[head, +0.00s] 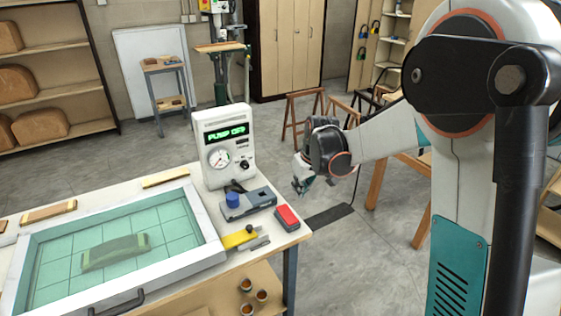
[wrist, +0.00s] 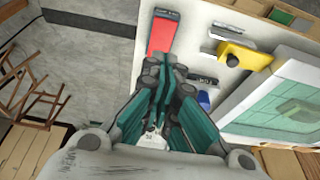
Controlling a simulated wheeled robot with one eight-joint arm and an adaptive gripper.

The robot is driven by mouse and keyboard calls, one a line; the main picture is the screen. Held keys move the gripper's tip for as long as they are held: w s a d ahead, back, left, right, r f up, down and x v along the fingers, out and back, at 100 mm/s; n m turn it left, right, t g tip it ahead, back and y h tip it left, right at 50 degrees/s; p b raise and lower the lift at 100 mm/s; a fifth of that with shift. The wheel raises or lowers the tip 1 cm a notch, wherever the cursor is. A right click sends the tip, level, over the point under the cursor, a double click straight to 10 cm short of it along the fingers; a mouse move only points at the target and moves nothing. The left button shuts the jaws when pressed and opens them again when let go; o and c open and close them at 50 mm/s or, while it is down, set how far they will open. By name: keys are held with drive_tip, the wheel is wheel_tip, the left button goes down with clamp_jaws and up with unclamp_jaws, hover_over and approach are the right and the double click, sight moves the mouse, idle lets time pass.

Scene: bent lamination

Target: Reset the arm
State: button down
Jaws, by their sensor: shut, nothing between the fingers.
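My gripper (head: 303,187) hangs in the air just past the right end of the white worktable (head: 180,192), at the end of my outstretched arm. In the wrist view its teal fingers (wrist: 168,66) are together, with nothing between them. They overlap the near end of the red block (wrist: 162,34) in that view. In the head view the gripper is apart from the red block (head: 287,217), which lies on the table's right corner.
A framed press (head: 208,228) with a green sheet over a curved piece fills the table's left. A pump box (head: 222,150) reading "PUMP OFF", a grey device with a blue knob (head: 233,199) and a yellow tool (head: 240,238) stand nearby. Wooden trestles (head: 300,105) stand behind my arm.

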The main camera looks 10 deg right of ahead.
drive_tip(key=s+r+m+t+b, duration=0.1)
drive_tip(key=s+r, duration=0.5)
drive_tip(key=s, duration=0.5)
drive_tip(key=s+r+m+t+b, duration=0.15)
drive_tip(key=s+r, duration=0.35)
drive_tip(key=s, duration=0.6)
drive_tip(key=s+f+m+t+h, duration=0.1)
drive_tip(key=s+f, duration=0.1)
drive_tip(key=s, duration=0.7)
drive_tip(key=shift+a, duration=0.35)
